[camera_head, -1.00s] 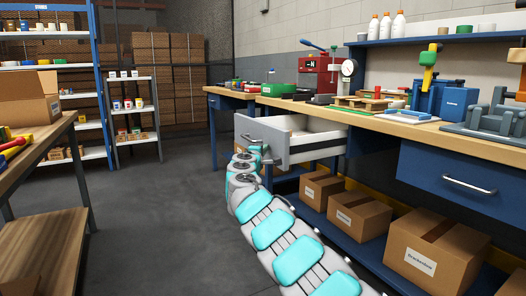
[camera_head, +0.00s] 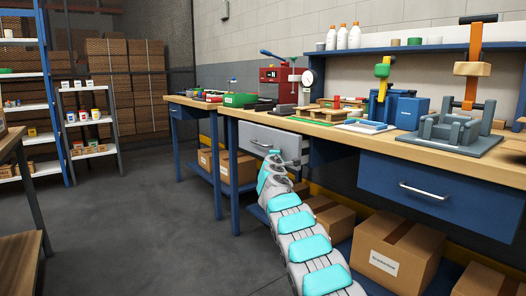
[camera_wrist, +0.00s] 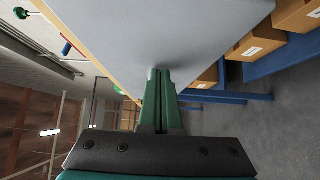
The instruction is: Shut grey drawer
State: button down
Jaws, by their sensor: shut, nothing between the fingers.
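The grey drawer (camera_head: 270,141) is under the wooden top of the long workbench. Its front sits close under the bench edge, and no inside shows. I cannot tell whether it is fully flush.
A blue drawer (camera_head: 420,190) with a handle is to the right under the same bench (camera_head: 345,134). Cardboard boxes (camera_head: 395,250) stand on the blue lower shelf. Tools and a red machine are on top. The grey floor (camera_head: 150,230) to the left is clear.

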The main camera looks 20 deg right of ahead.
aim_at(286, 150)
jog(key=d+p, duration=0.1)
jog(key=w+d+p, duration=0.1)
jog(key=d, duration=0.1)
jog(key=d+p, duration=0.1)
jog(key=shift+w+d+r+p, duration=0.1)
jog(key=shift+w+d+p, duration=0.2)
jog(key=shift+w+p, duration=0.05)
jog(key=shift+w+d+p, duration=0.1)
jog(key=shift+d+p, duration=0.2)
jog(key=shift+d, duration=0.35)
